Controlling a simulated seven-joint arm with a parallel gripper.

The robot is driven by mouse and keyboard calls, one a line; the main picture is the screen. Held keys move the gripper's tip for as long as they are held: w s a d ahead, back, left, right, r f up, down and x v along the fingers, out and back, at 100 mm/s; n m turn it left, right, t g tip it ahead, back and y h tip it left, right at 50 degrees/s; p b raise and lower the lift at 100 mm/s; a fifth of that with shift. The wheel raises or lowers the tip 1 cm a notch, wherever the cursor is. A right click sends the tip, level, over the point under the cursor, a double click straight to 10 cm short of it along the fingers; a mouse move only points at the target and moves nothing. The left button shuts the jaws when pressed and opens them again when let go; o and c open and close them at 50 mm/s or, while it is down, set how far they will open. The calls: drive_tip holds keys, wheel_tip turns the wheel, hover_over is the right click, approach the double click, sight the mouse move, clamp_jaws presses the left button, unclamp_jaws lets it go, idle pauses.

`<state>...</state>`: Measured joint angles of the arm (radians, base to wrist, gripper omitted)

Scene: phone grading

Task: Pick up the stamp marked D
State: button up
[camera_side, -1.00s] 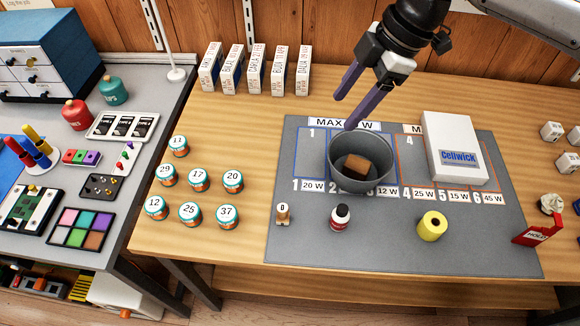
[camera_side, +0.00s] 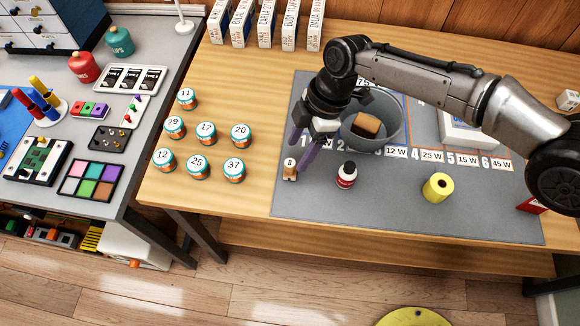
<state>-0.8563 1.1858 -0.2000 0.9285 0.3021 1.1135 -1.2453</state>
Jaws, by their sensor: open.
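The stamp marked D (camera_side: 289,172) is a small light wooden piece with a pale top bearing the letter. It stands upright on the grey mat (camera_side: 330,205) near the mat's left edge. My gripper (camera_side: 298,160) points down just above and to the right of the stamp, with its two purple fingers apart. One fingertip is behind the stamp and the other is close on its right. I cannot tell whether either finger touches the stamp or whether the stamp lies between them.
A red and white bottle (camera_side: 347,175) stands just right of the stamp, and a yellow roll (camera_side: 437,187) farther right. A grey bowl (camera_side: 393,136) with a brown block (camera_side: 366,125) is behind. Several numbered jars (camera_side: 206,134) stand left. The mat's front is clear.

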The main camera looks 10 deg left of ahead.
sight(290, 163)
drive_tip(key=x, duration=0.5)
drive_tip(key=shift+s+a, duration=0.2)
drive_tip(key=shift+a, duration=0.05)
clamp_jaws()
